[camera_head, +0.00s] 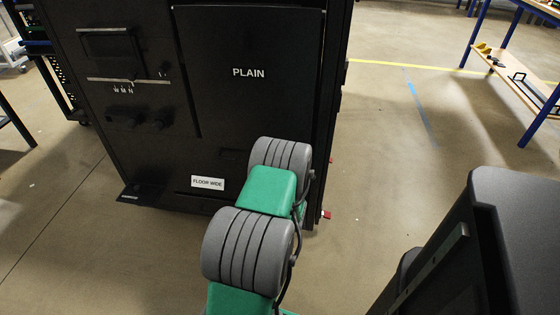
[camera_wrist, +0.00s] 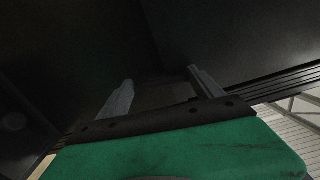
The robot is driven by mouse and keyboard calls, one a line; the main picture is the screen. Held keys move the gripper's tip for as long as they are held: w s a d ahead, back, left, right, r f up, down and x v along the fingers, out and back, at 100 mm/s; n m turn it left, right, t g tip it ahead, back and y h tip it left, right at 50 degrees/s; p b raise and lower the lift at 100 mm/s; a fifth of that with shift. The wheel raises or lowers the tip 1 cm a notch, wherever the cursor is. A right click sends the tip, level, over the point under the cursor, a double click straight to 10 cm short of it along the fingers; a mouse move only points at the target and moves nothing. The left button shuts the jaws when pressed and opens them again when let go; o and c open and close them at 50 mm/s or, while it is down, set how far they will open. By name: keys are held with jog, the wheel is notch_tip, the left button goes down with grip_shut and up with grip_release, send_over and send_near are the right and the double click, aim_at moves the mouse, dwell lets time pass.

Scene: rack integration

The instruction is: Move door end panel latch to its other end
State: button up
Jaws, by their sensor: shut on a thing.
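A black rack cabinet (camera_head: 150,165) stands ahead, with a dark door panel labelled PLAIN (camera_head: 250,95) on its front. My grey and green arm reaches to the cabinet's lower right part and hides my gripper in the head view. In the wrist view my gripper (camera_wrist: 161,78) has its two grey fingers apart, with a dark piece (camera_wrist: 165,96) between them. The gripper is shut on this piece, which I take to be the latch. Its outline is hard to make out against the dark panel, and I cannot tell which end it stands at.
A FLOOR WIDE label (camera_head: 208,182) is low on the cabinet. A small red-tipped part (camera_head: 327,215) sticks out at its lower right edge. A blue-legged workbench (camera_head: 520,75) stands at the upper right.

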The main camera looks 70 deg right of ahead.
jog(key=shift+d+r+n+p, duration=0.15)
jog(key=shift+r+n+p, duration=0.25)
jog(key=shift+n, duration=0.2)
jog(key=shift+w+r, duration=0.1)
jog(key=o, duration=1.9)
jog(key=shift+w, duration=0.1)
jog(key=shift+a+f, duration=0.2)
jog(key=shift+f, duration=0.05)
jog(key=shift+s+a+b, duration=0.2)
jog(key=shift+a+b, duration=0.55)
jog(key=shift+a, duration=0.55)
jog(key=shift+s+a+b, duration=0.25)
jog(key=shift+a+b, duration=0.45)
jog(key=shift+a, duration=0.55)
jog(key=shift+s+a+b, duration=0.2)
jog(key=shift+a+b, duration=0.55)
jog(key=shift+a, duration=0.55)
